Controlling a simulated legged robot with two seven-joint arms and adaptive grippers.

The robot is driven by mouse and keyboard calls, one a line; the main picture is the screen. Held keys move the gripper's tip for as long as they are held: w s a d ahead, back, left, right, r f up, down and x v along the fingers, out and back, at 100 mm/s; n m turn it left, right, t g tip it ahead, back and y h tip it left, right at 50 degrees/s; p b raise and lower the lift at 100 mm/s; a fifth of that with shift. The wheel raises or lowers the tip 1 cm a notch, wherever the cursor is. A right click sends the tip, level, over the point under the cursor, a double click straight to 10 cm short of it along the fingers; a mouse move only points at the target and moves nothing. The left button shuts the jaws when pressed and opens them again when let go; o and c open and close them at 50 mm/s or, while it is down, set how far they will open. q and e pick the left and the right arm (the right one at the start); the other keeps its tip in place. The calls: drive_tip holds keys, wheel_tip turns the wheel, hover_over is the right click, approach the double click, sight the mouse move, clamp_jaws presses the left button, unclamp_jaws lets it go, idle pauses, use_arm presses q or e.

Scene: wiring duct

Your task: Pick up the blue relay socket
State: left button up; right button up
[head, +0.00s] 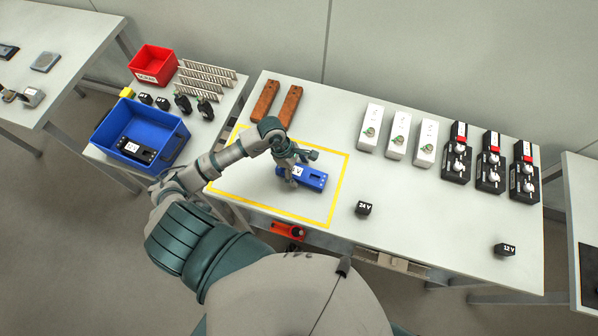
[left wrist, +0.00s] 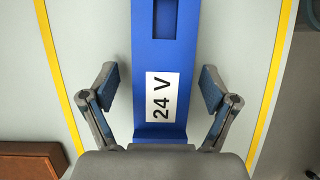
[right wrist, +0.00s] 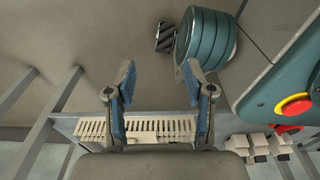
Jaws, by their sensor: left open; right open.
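The blue relay socket (head: 315,180) lies inside the yellow outline on the main table. In the left wrist view the socket (left wrist: 166,55) carries a white "24 V" label and a dark recess. My left gripper (head: 297,166) is over the socket's left part. In the left wrist view my left gripper (left wrist: 160,88) is open, one finger on each side of the socket, with gaps between; its height above the table is hard to judge. My right gripper (right wrist: 158,80) is open and empty in the right wrist view, and is not visible in the head view.
Two brown blocks (head: 265,101) lie behind the yellow outline (head: 338,190). A black 24 V block (head: 363,208) sits right of it, with white and black devices farther right. A blue bin (head: 172,128) stands left. A slotted white strip (right wrist: 140,129) shows near my right gripper.

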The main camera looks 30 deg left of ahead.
use_arm(q)
drive_tip(key=shift+d, duration=0.3)
drive_tip(key=shift+c, duration=1)
drive_tip(key=shift+d, duration=0.1)
drive_tip(key=c, duration=1.1)
drive_tip(key=shift+a+r, duration=0.15)
drive_tip(key=shift+a, duration=0.05)
